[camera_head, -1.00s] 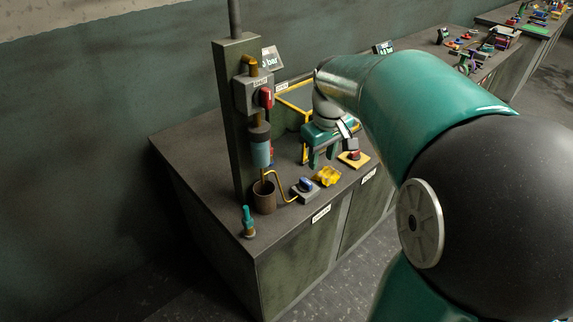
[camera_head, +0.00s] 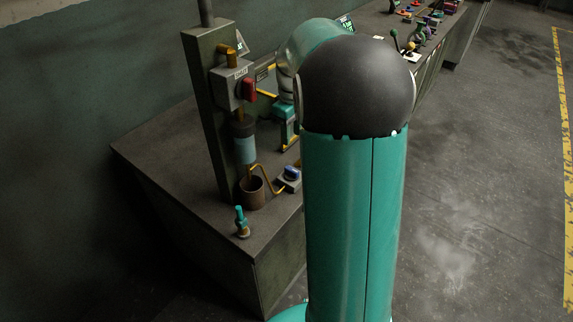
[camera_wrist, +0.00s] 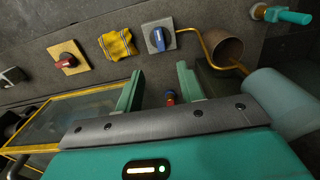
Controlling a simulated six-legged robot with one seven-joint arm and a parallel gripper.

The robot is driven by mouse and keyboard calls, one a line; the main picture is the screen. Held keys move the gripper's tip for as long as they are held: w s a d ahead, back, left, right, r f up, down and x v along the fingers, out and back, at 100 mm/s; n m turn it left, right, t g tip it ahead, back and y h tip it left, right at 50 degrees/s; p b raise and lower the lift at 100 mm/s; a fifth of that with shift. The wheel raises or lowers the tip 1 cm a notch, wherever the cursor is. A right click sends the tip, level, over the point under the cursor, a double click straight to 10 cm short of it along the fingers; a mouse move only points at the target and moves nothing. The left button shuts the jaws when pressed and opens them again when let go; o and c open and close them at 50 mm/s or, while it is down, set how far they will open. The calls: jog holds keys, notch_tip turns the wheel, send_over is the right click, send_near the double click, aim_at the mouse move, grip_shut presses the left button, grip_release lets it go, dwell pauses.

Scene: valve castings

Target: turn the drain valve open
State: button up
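A valve with a blue knob on a grey square base (camera_wrist: 160,37) sits on the bench top, beside a bent yellow pipe (camera_wrist: 210,45) that runs to a brown cup (camera_wrist: 228,47). In the head view the blue-knobbed valve (camera_head: 290,175) is partly behind my arm. I cannot read a label naming it as the drain valve. My gripper (camera_wrist: 160,90) is open, with its two teal fingers apart and not touching the blue knob. A small red and blue part (camera_wrist: 170,97) shows between the fingers. In the head view my gripper (camera_head: 288,130) is mostly hidden.
A post (camera_head: 209,110) carries a grey box with a red handle (camera_head: 248,90). A teal-handled fitting (camera_head: 241,222) stands at the bench corner. A red knob on a tan plate (camera_wrist: 68,62), a yellow cloth-like piece (camera_wrist: 117,44) and a yellow-framed panel (camera_wrist: 75,115) are nearby.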

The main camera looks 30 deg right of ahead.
aim_at(292, 169)
notch_tip(292, 169, down, 13)
jog(key=shift+s+f, duration=0.1)
jog(key=shift+f, duration=0.05)
dwell(0.4)
grip_shut()
